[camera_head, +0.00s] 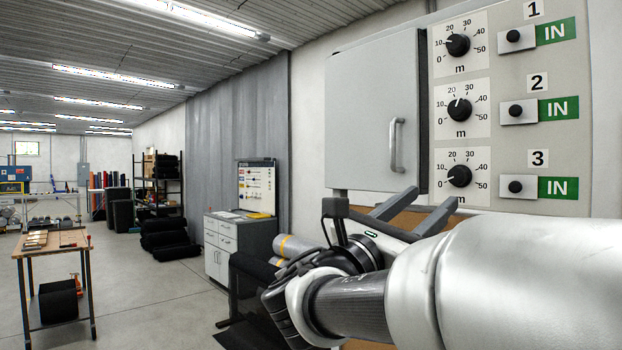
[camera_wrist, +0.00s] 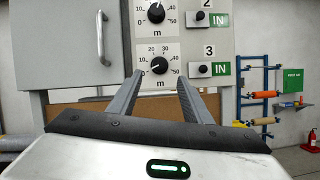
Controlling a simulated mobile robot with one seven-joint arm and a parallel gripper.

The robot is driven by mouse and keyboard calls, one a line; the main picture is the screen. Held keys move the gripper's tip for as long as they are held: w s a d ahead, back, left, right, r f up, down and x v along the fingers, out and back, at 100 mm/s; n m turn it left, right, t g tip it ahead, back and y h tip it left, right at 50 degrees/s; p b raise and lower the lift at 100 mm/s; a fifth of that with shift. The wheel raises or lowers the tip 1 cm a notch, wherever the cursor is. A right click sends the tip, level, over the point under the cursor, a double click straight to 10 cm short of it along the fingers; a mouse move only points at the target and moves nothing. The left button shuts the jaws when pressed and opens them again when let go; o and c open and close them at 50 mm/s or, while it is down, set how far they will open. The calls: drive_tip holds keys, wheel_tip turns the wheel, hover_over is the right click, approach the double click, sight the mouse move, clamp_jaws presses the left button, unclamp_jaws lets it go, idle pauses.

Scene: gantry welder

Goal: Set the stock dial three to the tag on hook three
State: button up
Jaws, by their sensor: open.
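Stock dial three (camera_head: 459,176) is the lowest of the three black knobs on the grey panel, on a white scale marked 0 to 50 m. Its pointer seems to be on the left, low-number side; the exact value is too small to read. It also shows in the wrist view (camera_wrist: 159,65). My gripper (camera_head: 435,196) is open and empty, below dial three in the head view. In the wrist view its fingertips (camera_wrist: 160,77) stand apart, on both sides below the knob. No tag on a hook marked three is clearly readable.
Right of the dial, row three has a black knob on a white plate (camera_head: 517,187) and a green IN sign (camera_head: 558,187). A grey cabinet door (camera_head: 375,110) with a handle is at the left. A board with small items (camera_head: 257,187) stands far back.

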sight(455, 179)
drive_tip(key=p+x, duration=0.1)
drive_tip(key=x, duration=0.8)
drive_tip(key=shift+a, duration=0.1)
drive_tip(key=c, duration=1.1)
drive_tip(key=shift+o, duration=0.2)
drive_tip(key=shift+f, duration=0.1)
drive_tip(key=shift+m, duration=0.3)
